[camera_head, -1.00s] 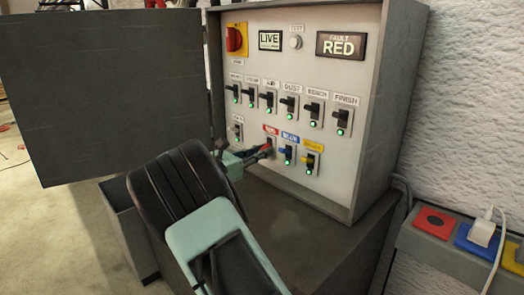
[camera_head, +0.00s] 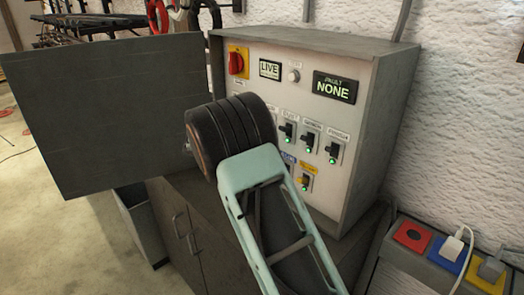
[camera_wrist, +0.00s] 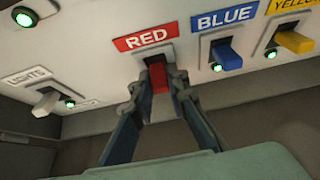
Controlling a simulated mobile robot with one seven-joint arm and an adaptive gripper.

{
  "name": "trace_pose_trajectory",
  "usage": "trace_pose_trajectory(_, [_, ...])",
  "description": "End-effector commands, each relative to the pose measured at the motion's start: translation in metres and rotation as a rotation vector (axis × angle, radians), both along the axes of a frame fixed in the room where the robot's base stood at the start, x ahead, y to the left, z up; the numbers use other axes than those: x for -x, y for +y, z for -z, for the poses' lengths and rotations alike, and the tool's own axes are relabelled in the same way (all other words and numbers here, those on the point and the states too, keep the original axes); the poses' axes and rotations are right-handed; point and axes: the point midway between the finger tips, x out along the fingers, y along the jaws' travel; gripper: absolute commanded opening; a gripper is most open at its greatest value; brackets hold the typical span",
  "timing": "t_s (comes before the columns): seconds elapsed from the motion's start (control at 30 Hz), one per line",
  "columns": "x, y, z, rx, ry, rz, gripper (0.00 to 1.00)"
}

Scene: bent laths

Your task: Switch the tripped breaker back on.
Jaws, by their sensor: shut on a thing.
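The breaker panel (camera_head: 262,92) stands in an open grey cabinet. In the wrist view, the red breaker lever (camera_wrist: 159,78) sits under the RED label (camera_wrist: 147,37), between the two fingers of my gripper (camera_wrist: 158,92), which is shut on it. Any lamp beside the red breaker is hidden by the fingers. The fault display (camera_head: 333,88) reads NONE. The blue lever (camera_wrist: 227,55) and yellow lever (camera_wrist: 295,42) are to the right, with green lamps lit. In the head view my arm hides the gripper and the red breaker.
The cabinet door (camera_head: 95,108) hangs open on the left. A red rotary switch (camera_head: 236,63) and a LIVE sign (camera_head: 270,69) are at the panel's top left. The lights switch (camera_wrist: 46,103) is left of the red breaker. A socket strip (camera_head: 412,255) stands at lower right.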

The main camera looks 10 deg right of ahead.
Motion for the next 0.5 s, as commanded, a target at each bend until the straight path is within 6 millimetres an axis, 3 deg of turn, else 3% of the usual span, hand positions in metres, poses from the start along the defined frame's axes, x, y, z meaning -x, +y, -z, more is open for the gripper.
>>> trace_pose_trajectory(0.03, [-0.0005,-0.0013,-0.0074,-0.025,0.015,0.003,0.00])
trace_pose_trajectory(0.5, [-0.0019,-0.0028,-0.0084,-0.197,0.130,0.001,0.00])
